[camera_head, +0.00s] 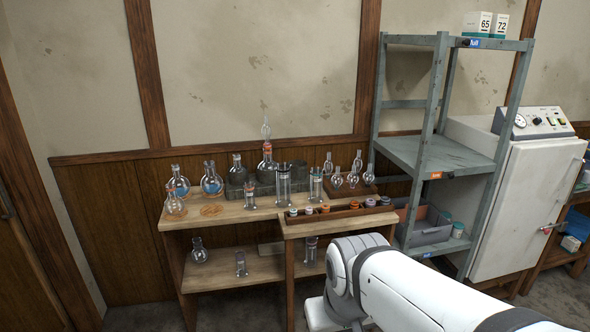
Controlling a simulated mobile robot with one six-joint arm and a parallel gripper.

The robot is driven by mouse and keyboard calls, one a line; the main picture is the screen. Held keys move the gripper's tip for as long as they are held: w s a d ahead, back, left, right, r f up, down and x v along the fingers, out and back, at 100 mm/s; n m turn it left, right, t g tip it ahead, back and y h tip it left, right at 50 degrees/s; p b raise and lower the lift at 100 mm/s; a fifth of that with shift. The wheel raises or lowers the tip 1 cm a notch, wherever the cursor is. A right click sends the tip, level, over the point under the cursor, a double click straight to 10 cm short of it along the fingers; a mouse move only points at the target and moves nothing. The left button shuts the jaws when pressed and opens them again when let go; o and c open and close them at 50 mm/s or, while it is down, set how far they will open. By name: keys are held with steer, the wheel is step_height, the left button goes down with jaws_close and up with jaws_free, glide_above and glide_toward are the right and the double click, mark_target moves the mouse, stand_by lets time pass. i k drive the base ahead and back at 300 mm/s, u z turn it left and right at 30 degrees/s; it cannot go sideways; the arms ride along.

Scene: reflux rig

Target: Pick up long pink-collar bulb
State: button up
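Several small clear glass bulbs stand at the right end of the wooden bench, among them one at the front left (337,178), one beside it (352,179) and one behind (358,161). They are too small here to tell which has a long shape or a pink collar. My white arm reaches in from the lower right, in front of the bench. My gripper is not in view.
The wooden bench (235,216) also holds round flasks (212,184), glass cylinders (284,188) and a tall assembly with an orange collar (267,160). A narrow tray (340,212) of coloured caps lines its front edge. A grey shelf (440,155) stands close on the right.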

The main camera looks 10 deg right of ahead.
mark_target(267, 130)
steer(key=k, duration=0.65)
steer(key=z, duration=0.5)
steer(key=i, duration=2.6)
steer(key=u, duration=1.15)
steer(key=i, duration=0.35)
steer(key=z, duration=0.05)
steer(key=k, duration=0.7)
steer(key=u, duration=0.2)
steer(key=i, duration=0.65)
steer(key=u, duration=0.05)
